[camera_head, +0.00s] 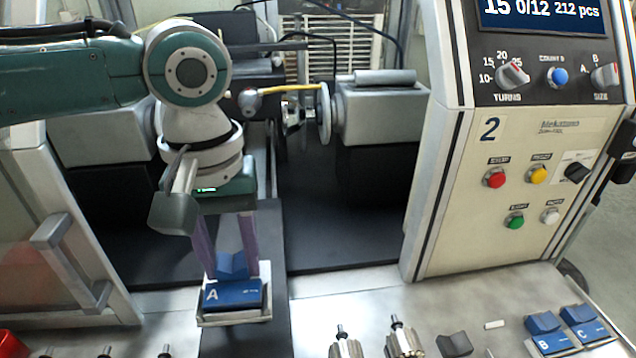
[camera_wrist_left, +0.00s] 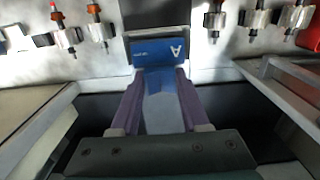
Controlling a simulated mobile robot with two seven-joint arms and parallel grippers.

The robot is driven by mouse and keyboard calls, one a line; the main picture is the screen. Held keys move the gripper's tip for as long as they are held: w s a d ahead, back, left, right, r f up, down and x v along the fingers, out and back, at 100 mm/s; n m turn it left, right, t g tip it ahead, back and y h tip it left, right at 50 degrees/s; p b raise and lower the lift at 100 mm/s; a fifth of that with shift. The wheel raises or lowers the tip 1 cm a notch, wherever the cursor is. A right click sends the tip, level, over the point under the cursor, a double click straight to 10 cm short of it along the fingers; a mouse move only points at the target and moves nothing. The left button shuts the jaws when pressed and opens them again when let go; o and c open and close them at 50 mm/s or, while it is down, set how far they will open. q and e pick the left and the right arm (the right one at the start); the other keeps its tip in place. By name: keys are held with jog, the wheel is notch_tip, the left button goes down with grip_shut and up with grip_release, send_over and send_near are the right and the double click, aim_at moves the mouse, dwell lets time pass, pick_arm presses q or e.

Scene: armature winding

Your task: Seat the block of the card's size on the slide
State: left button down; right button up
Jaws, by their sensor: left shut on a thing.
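The blue block marked A (camera_head: 232,295) is upright in the lower left of the head view, with its V-shaped top toward the machine. My left gripper (camera_head: 232,272) is shut on it, with purple fingers at both sides of its rear part. Under the block is a pale plate (camera_head: 235,318), which I take for the slide; I cannot tell whether the block rests fully on it. In the left wrist view the block (camera_wrist_left: 160,53) shows beyond the fingertips (camera_wrist_left: 158,80). Blue blocks B (camera_head: 549,335) and C (camera_head: 585,324) stand at the lower right. My right gripper is out of view.
A control panel (camera_head: 540,150) with a display (camera_head: 540,14) and a size knob (camera_head: 605,74) stands at the right. Wound armatures (camera_head: 404,340) line the front edge. A winding machine (camera_head: 380,115) stands behind, with a dark bed (camera_head: 340,240) before it.

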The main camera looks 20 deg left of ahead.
pick_arm(q)
jog(key=shift+f, duration=0.35)
jog(key=shift+c, duration=1.6)
grip_release()
notch_tip(320, 180, up, 10)
jog(key=b, duration=0.1)
jog(key=shift+b, duration=0.35)
jog(key=shift+d+f, duration=0.1)
